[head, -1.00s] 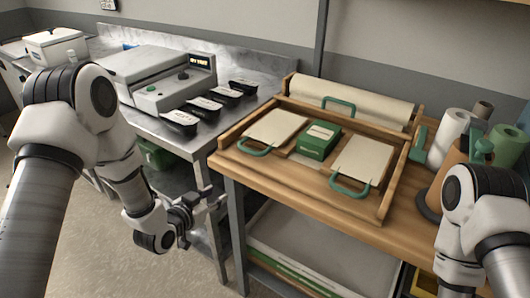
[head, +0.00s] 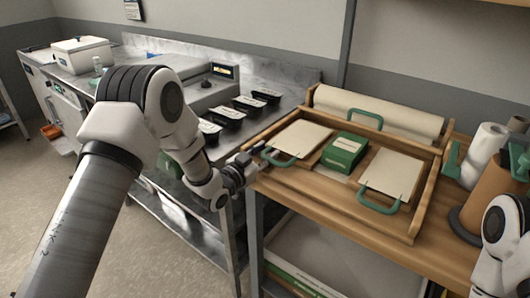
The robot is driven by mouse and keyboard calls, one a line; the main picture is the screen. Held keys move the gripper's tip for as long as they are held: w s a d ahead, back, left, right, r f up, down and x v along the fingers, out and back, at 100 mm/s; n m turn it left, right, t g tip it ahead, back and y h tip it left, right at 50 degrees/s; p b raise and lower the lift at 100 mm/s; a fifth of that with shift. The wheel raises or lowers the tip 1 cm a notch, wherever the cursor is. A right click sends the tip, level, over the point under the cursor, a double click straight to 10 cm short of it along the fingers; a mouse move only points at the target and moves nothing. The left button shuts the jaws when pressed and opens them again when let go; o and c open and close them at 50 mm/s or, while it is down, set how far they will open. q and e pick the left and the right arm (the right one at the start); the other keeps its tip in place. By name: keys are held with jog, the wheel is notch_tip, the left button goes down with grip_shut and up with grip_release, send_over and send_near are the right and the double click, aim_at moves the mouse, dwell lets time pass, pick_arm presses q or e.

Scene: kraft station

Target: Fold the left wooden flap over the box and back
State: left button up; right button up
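The left wooden flap is a pale panel (head: 300,138) lying flat on the left of the wooden tray (head: 330,203), with a green handle (head: 279,161) at its front left. A green box (head: 344,151) sits in the middle of the tray. The right flap (head: 393,173) lies flat to its right, also with a green handle (head: 379,205). My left gripper (head: 254,155) is at the tray's left edge, just left of the left handle; its fingers are small and dark, and I cannot tell contact or opening. My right arm shows at the lower right; its gripper is out of view.
A paper roll (head: 380,112) lies behind the tray with a green handle on it. Several black containers (head: 228,114) stand on the steel counter at left. White and brown rolls (head: 491,180) stand on the right of the bench.

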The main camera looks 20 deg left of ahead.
pick_arm(q)
jog(key=shift+s, duration=0.1)
grip_shut()
jog(key=shift+r, duration=0.1)
